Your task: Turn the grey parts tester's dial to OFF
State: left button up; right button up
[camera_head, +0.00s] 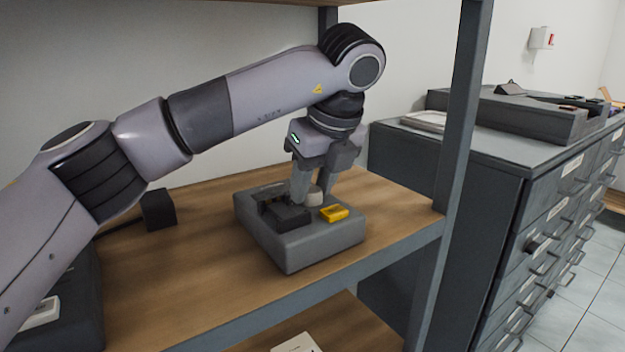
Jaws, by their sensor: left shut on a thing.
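The grey parts tester (305,248) sits on a wooden shelf, with a dark socket block (288,214) and a yellow part (335,213) on its top. Its pale round dial (313,196) stands near the back of the top, between the socket block and the yellow part. My left gripper (314,193) points down from above and its fingers are closed around the dial. The fingers hide much of the dial, and I cannot read its setting or any OFF mark. My right gripper does not show.
The tester stands on the wooden shelf board (190,282) near its front right. A grey shelf post (455,150) rises to the right. A small black box (158,209) with a cable is at the left. A grey drawer cabinet (510,190) stands beyond the post.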

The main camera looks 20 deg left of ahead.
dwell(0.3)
pick_arm(q)
jog(key=o, duration=1.1)
jog(key=shift+c, duration=0.2)
